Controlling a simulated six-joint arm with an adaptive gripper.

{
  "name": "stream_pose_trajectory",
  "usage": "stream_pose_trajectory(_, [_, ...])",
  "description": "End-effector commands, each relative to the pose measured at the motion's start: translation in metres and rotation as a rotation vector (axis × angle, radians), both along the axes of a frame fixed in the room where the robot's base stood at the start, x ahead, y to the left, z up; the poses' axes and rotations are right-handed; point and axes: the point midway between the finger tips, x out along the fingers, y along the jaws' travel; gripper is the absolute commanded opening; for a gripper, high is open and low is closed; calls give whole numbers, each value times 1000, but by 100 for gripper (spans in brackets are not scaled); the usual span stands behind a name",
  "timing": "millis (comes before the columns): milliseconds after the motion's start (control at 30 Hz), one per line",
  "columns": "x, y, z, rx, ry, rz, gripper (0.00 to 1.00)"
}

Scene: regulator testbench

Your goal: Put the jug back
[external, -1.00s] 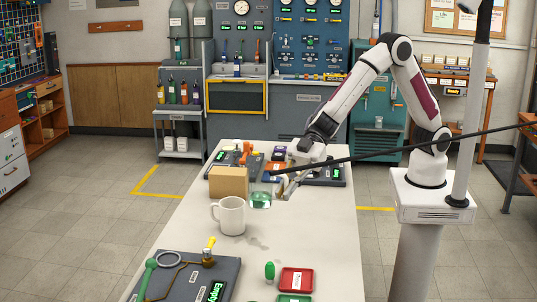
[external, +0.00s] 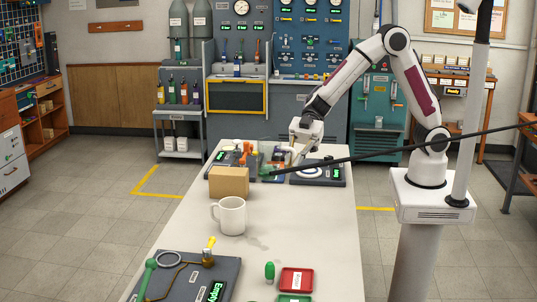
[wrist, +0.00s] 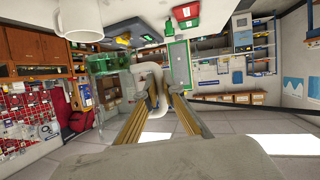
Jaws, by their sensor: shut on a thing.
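The jug (wrist: 108,64) is clear and green-tinted with a pale curved handle (wrist: 153,72). In the wrist view it is left of my fingertips. My gripper (wrist: 161,92) is shut on the jug's handle, which passes between the two fingers. In the external view my gripper (external: 292,153) is over the far part of the white table (external: 300,215), behind the cardboard box. The jug is hard to make out there, small and see-through near the gripper. I cannot tell its exact height above the table.
A cardboard box (external: 229,182) and a white mug (external: 231,216) stand on the table's left half. Dark panels with an orange valve (external: 247,152) and a white ring (external: 311,171) lie at the far end. A black rod (external: 400,153) crosses the external view. The middle right is clear.

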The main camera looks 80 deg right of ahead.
Motion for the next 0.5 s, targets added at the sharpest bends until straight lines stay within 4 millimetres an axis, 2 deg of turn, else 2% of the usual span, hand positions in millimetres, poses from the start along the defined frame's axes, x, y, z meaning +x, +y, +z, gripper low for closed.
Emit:
stream_pose_trajectory(33, [-2, -12, 1, 1, 2, 6, 0])
stream_pose_trajectory(200, [-15, -41, -1, -1, 13, 41, 0])
stream_pose_trajectory(500, [-34, -74, -1, 1, 32, 83, 0])
